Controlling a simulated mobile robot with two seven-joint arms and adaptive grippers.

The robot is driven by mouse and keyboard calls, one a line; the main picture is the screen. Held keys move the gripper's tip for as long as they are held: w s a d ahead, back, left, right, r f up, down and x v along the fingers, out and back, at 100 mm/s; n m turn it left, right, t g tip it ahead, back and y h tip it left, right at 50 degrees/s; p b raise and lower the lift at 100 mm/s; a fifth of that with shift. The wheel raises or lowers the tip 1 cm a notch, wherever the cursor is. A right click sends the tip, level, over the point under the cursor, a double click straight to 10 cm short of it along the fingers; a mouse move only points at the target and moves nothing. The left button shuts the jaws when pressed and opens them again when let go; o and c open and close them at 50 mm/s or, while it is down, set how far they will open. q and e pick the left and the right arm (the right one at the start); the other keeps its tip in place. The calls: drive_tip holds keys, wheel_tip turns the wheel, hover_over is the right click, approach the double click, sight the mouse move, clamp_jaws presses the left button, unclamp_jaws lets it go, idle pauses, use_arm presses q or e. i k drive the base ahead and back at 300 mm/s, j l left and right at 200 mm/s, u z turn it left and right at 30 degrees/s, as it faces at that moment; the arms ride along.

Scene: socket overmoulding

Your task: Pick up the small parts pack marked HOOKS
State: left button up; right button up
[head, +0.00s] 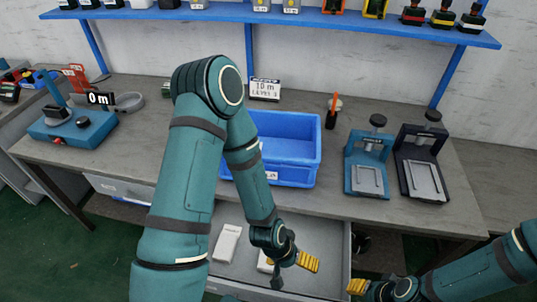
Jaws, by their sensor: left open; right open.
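An open grey drawer (335,238) sticks out below the workbench. A white pack (228,242) lies in its left part. A second pale pack (265,262) lies further right, partly hidden by my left gripper. I cannot read a HOOKS mark on either pack. My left gripper (293,268) is open over the drawer, beside the second pack, and nothing shows between its fingers. My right gripper (360,287) is open near the bottom edge, right of the drawer, and only part of it shows. My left arm hides part of the drawer.
On the workbench (340,192) stand a blue bin (290,178), a teal press (366,165), a dark press (420,165) and a teal device (75,128) at left. A blue shelf (215,14) runs above.

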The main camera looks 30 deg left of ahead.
sight(226, 244)
drive_tip(key=u, duration=1.45)
drive_tip(key=l+z, duration=0.2)
drive_tip(key=l, duration=1.15)
drive_tip(key=k, duration=0.05)
